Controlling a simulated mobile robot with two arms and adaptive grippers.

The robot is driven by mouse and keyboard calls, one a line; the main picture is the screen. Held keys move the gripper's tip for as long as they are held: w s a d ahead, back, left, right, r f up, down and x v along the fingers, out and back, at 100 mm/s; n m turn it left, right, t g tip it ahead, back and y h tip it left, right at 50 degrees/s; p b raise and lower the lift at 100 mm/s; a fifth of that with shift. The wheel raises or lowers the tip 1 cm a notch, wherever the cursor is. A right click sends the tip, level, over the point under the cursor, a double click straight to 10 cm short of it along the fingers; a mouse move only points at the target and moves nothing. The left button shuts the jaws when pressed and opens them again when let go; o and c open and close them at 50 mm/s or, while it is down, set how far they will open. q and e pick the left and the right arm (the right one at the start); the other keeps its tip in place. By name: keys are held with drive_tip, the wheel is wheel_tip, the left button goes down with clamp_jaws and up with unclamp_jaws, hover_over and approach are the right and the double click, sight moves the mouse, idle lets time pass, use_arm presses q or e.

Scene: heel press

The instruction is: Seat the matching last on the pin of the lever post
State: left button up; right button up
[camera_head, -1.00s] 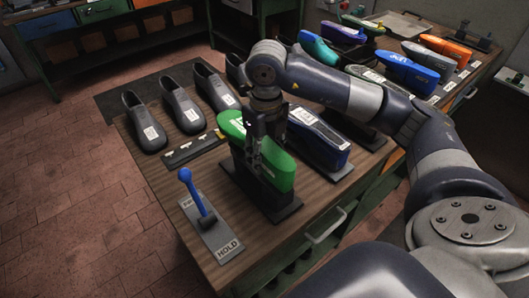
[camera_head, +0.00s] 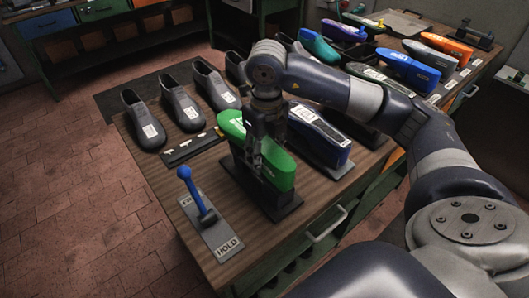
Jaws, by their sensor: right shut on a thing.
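A green last (camera_head: 279,171) sits over a dark post base (camera_head: 284,208) near the front of the bench. My right gripper (camera_head: 266,155) comes down on its middle from above and is shut on it. The gripper hides part of the last, and I cannot tell whether it is fully down on the pin. A lever with a blue handle (camera_head: 192,184) stands on a grey plate (camera_head: 222,241) marked HOLD, left of the green last. A dark blue last (camera_head: 318,134) is on another base just to the right. My left gripper is not in view.
Several grey shoes (camera_head: 181,106) with white tags stand along the bench's back left. A dark strip with small tags (camera_head: 190,148) lies before them. More coloured lasts, among them blue (camera_head: 408,69) and orange (camera_head: 446,48), stand at the back right.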

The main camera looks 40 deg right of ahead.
drive_tip(key=shift+f, duration=0.2)
drive_tip(key=o, duration=1.3)
drive_tip(key=shift+o, duration=0.2)
wheel_tip(320, 180, up, 12)
drive_tip(key=shift+s, duration=0.15)
